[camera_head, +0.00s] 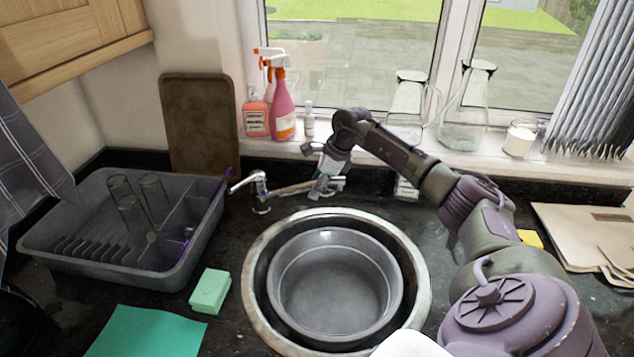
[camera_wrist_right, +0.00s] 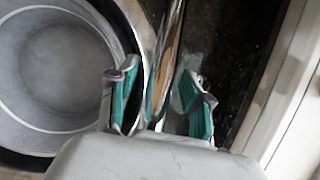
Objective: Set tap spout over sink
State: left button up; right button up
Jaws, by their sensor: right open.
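The metal tap (camera_head: 261,192) stands behind the sink's back left edge. Its spout (camera_head: 292,189) runs right along the back of the round sink (camera_head: 250,290), behind the rim rather than over the bowl. A grey basin (camera_head: 330,240) sits inside the sink. My right gripper (camera_head: 331,178) is at the right end of the spout, hiding part of it. In the wrist view, the green-padded fingers of my right gripper (camera_wrist_right: 161,98) are open on either side of the spout (camera_wrist_right: 168,50). Whether either finger touches it is unclear. My left gripper does not show.
A grey dish rack (camera_head: 75,205) with glasses stands left, beside a green sponge (camera_head: 210,290) and a teal cloth (camera_head: 145,335). Spray bottle (camera_head: 283,110), soap bottle (camera_head: 255,115) and glass jugs (camera_head: 467,115) line the windowsill.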

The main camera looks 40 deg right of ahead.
grip_shut()
dwell(0.3)
